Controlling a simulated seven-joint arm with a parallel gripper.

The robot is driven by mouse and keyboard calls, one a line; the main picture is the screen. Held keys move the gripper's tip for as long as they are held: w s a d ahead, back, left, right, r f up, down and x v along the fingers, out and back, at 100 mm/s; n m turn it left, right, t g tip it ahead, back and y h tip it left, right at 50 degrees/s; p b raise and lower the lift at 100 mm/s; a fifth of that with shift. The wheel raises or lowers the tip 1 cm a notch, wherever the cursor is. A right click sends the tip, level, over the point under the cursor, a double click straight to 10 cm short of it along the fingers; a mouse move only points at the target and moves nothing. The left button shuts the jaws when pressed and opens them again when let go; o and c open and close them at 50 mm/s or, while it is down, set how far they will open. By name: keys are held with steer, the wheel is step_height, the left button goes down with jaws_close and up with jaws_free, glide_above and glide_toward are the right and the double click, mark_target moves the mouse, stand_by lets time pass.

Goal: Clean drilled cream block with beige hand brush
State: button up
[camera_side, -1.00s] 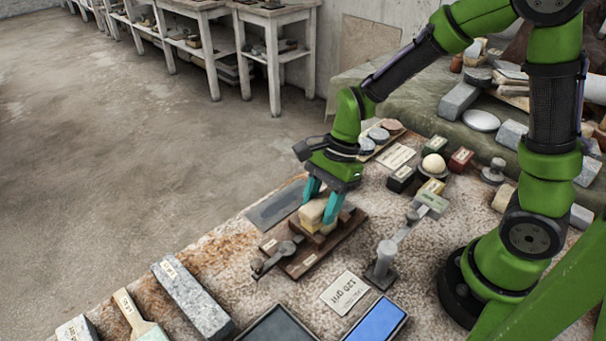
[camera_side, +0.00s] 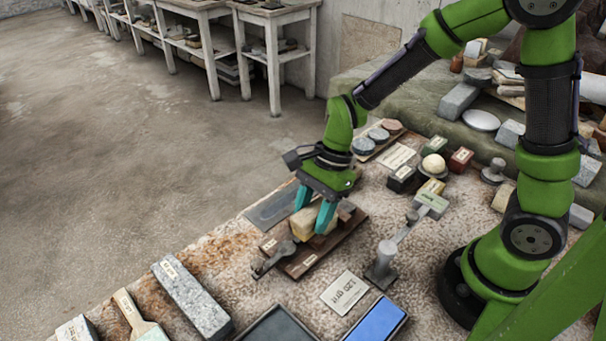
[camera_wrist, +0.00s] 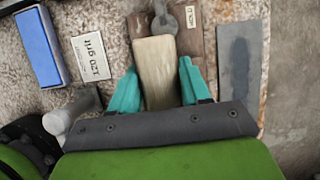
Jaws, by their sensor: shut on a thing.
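The beige hand brush (camera_side: 304,224) is between the teal fingers of my gripper (camera_side: 311,218), low over a dark wooden clamp board. In the wrist view it shows as a streaked beige body (camera_wrist: 155,68) between the fingertips of my gripper (camera_wrist: 158,76), which is shut on it. The clamp board (camera_side: 340,236) lies under the brush, with a grey metal clamp (camera_side: 283,250) at its near end; it also shows in the wrist view (camera_wrist: 190,42). I cannot make out the drilled cream block apart from the brush; it seems hidden under the brush and fingers.
A grey slab (camera_side: 270,208) lies behind the board. A grey post (camera_side: 384,258) stands to its right, near the "120 grit" card (camera_side: 344,292) and a blue stone (camera_side: 377,321). A cream sphere (camera_side: 434,165) sits farther back. Stone bars (camera_side: 190,295) lie at front left.

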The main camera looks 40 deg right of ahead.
steer(key=shift+d, duration=0.1)
steer(key=shift+d, duration=2.15)
steer(key=shift+a, duration=0.1)
steer(key=shift+a, duration=2.15)
steer(key=shift+d, duration=0.1)
steer(key=shift+d, duration=2.15)
